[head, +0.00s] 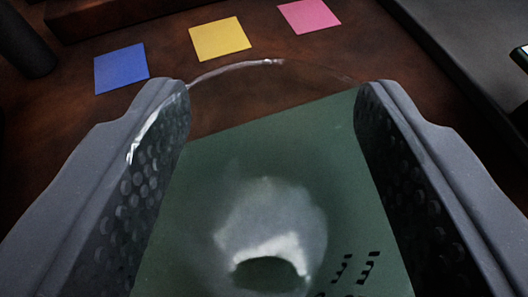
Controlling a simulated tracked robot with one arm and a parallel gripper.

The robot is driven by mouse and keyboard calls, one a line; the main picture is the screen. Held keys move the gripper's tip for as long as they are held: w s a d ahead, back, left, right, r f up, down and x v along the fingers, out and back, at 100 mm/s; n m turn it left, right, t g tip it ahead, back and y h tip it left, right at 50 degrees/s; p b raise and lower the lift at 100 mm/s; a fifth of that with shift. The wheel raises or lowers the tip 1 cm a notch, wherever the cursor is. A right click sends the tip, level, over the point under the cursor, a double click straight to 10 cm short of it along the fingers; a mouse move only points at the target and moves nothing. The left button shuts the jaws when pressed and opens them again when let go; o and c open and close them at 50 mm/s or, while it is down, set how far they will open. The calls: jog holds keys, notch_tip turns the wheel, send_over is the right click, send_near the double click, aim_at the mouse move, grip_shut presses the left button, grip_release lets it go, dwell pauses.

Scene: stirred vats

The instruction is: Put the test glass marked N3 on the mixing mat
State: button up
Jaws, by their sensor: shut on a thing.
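My gripper (272,92) is shut on a clear test glass (270,215), seen from above between the two dimpled pads. Its thin rim catches light at the top and along the left finger, and a pale bright patch shows low inside it. A green mat (178,262) lies below and is seen largely through the glass. Small dark marks show at the lower right; I cannot tell whether they are on the glass or the mat. I cannot read N3. Whether the glass base touches the mat is hidden.
On the brown wooden table (80,125) lie a blue square (121,68), a yellow square (220,39) and a pink square (309,15). A dark cylinder (27,42) stands at the top left. A dark grey slab (455,45) fills the top right.

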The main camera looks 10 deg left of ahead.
aim_at(271, 217)
notch_tip(271, 217, down, 2)
jog(key=shift+w+f+b, duration=0.1)
jog(key=shift+b, duration=0.7)
jog(key=shift+w+d, duration=0.1)
jog(key=shift+d, duration=0.1)
jog(key=shift+f, duration=0.1)
jog(key=o, duration=1.3)
